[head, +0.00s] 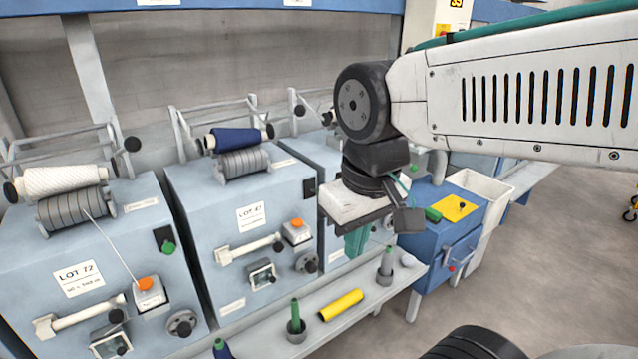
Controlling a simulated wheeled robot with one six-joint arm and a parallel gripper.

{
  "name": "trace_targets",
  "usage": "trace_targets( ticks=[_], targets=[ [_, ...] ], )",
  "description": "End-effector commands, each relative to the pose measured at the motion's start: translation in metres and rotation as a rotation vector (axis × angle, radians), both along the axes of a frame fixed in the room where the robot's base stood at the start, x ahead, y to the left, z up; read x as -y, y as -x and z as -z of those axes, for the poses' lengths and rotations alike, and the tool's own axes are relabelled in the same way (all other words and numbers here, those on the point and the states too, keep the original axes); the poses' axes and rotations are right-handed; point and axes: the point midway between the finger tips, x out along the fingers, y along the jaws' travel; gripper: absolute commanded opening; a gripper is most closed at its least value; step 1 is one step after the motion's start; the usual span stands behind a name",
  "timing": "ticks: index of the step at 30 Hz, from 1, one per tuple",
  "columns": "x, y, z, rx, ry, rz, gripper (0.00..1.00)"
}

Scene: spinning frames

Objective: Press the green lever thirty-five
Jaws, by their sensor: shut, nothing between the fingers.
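My gripper (357,243) hangs from my arm, right of centre, with its teal fingers pointing down and shut, nothing between them. It is in front of the third grey-blue machine (336,160) and hides part of its front. A green lever knob (168,247) sits on a black plate on the left machine, well to the left of my gripper. A green part (433,214) shows on top of the blue cabinet, just right of my gripper. I cannot read the number thirty-five beside either one. Any lever on the third machine is hidden.
Machines labelled LOT 72 (75,276) and LOT 47 (250,214) carry yarn spools and orange buttons. A blue cabinet (440,245) and white bin (490,195) stand right; open floor lies beyond.

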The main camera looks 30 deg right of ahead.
Motion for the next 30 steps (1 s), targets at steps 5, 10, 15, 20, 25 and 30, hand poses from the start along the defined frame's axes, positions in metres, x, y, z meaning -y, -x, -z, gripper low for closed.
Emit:
trace_targets(
  ticks=[5, 10, 15, 20, 25, 30],
  targets=[
    [0.027, -0.084, -0.021, 0.072, 0.04, 0.015, 0.0],
    [0.066, -0.176, -0.032, 0.158, 0.092, 0.014, 0.0],
    [0.101, -0.24, -0.03, 0.219, 0.134, 0.011, 0.0],
    [0.117, -0.266, -0.029, 0.246, 0.153, 0.008, 0.0],
    [0.119, -0.269, -0.029, 0.249, 0.156, 0.007, 0.0],
    [0.119, -0.268, -0.029, 0.248, 0.155, 0.006, 0.0]
  ],
)
